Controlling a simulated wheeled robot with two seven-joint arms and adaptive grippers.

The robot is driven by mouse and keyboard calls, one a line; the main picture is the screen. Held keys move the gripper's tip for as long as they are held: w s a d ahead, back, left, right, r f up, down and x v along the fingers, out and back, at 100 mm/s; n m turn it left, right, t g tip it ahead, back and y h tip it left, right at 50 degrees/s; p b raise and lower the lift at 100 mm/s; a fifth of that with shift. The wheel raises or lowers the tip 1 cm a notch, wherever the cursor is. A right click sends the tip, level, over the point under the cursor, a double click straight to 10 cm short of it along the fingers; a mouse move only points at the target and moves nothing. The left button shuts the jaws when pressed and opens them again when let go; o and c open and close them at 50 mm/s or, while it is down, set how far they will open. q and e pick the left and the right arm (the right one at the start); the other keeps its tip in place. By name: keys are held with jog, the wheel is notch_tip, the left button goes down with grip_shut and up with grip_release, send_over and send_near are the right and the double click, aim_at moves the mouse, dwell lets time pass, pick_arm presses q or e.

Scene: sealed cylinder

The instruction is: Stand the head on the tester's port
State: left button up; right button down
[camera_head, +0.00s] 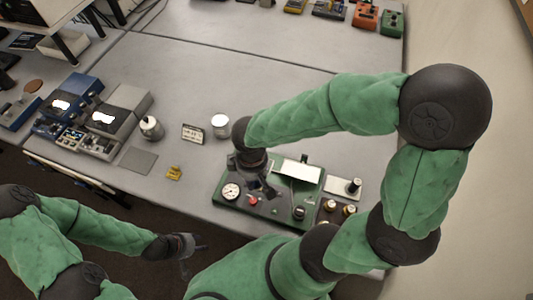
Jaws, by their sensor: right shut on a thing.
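The tester (283,190) is a green panel near the table's front edge, with a round white gauge (231,191), a pale plate and small dark and red fittings. My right gripper (260,188) points down over its left half, close to the gauge and a red fitting. It is shut on the head, which is dark and mostly hidden by the fingers. I cannot tell whether the head touches the port. My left gripper (187,256) is open and empty, low in front of the table.
Grey and blue machines (117,112) are further left.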

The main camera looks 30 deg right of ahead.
jog(key=w+d+f, duration=0.4)
jog(key=w+d+f+b, duration=0.1)
jog(key=w+d+f, duration=0.3)
jog(key=w, duration=0.1)
jog(key=shift+w+d+f, duration=0.1)
jog(key=shift+d+f, duration=0.05)
jog(key=shift+f, duration=0.25)
jog(key=shift+w+d+f+b, duration=0.15)
jog(key=shift+w+f+b, duration=0.05)
jog(key=shift+f, duration=0.8)
jog(key=shift+w+d+f+b, duration=0.15)
jog(key=shift+f, duration=0.85)
jog(key=shift+s, duration=0.1)
jog(key=shift+f, duration=0.1)
jog(key=c, duration=1.2)
grip_release()
